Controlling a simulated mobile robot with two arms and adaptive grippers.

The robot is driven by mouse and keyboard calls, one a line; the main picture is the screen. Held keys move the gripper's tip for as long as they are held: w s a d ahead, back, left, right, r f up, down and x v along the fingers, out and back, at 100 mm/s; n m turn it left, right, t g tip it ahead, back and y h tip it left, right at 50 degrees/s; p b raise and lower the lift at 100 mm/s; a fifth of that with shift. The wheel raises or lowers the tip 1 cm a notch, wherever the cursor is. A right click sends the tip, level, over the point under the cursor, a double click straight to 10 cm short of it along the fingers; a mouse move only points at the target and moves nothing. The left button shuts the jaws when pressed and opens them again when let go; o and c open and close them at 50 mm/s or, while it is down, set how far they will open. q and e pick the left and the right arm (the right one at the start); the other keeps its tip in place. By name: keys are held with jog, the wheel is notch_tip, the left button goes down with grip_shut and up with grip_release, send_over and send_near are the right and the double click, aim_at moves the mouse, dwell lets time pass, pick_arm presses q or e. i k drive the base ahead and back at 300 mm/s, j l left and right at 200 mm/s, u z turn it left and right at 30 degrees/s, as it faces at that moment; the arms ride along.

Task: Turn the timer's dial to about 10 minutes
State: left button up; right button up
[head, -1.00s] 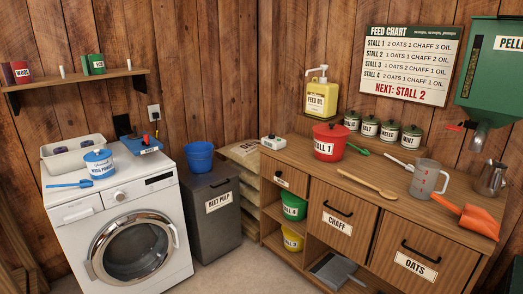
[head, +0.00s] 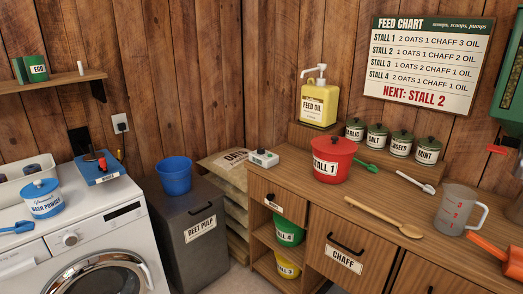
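A small white box (head: 264,158) with a dark green round part on it looks like the timer. It sits at the back left corner of the wooden counter (head: 300,166), left of the red STALL 1 bucket (head: 332,160). Its dial marks are too small to read. Neither of my grippers shows in the head view.
A wooden spoon (head: 384,218), a clear jug (head: 459,208) and an orange scoop (head: 496,254) lie or stand along the counter. The yellow feed oil bottle (head: 319,102) stands behind. The dark beet pulp bin (head: 190,223) bears a blue bucket (head: 174,176). The counter before the white box is clear.

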aim_at(260, 151)
jog(key=i+j+z, duration=0.1)
jog(key=i, duration=0.3)
jog(key=i+j+z, duration=0.15)
jog(key=i, duration=0.25)
jog(key=i+j+z, duration=0.1)
jog(key=i, duration=0.25)
